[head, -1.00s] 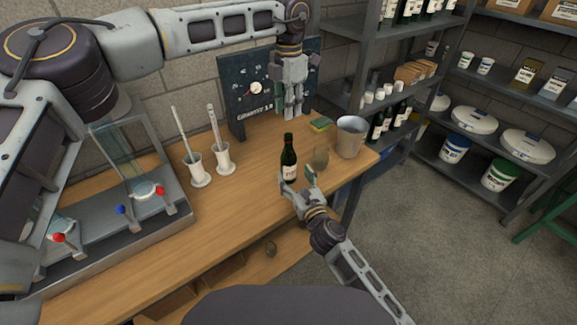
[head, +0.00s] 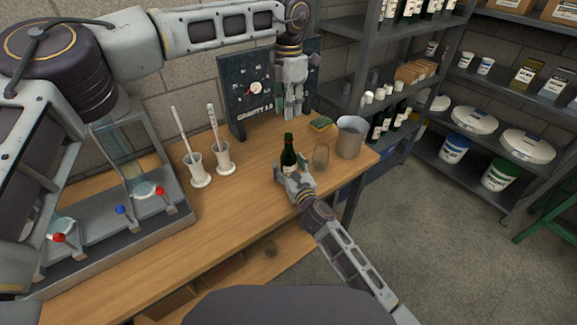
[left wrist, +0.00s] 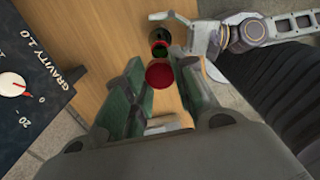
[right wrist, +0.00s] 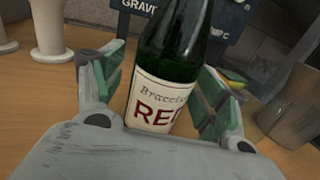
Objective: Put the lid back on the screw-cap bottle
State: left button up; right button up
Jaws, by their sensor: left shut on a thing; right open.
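The green screw-cap bottle (head: 288,152) stands upright on the wooden bench, its red-and-white label facing my right gripper. My right gripper (head: 294,180) is open low at the bottle; in the right wrist view its fingers stand on either side of the labelled bottle (right wrist: 162,100). My left gripper (head: 292,108) points down above and behind the bottle. In the left wrist view it is shut on a round dark-red lid (left wrist: 160,75), with the bottle (left wrist: 159,42) showing below and beyond it. The lid is too small to make out in the head view.
A clear glass (head: 321,158) and a metal bucket (head: 350,138) stand right of the bottle, a sponge (head: 320,124) behind. Two white cylinder stands (head: 200,170) and a dark board (head: 250,95) are to the left.

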jog(key=c, duration=1.6)
pick_arm(q)
jog(key=shift+f, duration=2.45)
pick_arm(e)
jog(key=shift+o, duration=0.2)
pick_arm(q)
jog(key=shift+f, duration=0.15)
jog(key=shift+f, duration=0.75)
jog(key=shift+f, duration=0.6)
pick_arm(e)
grip_shut()
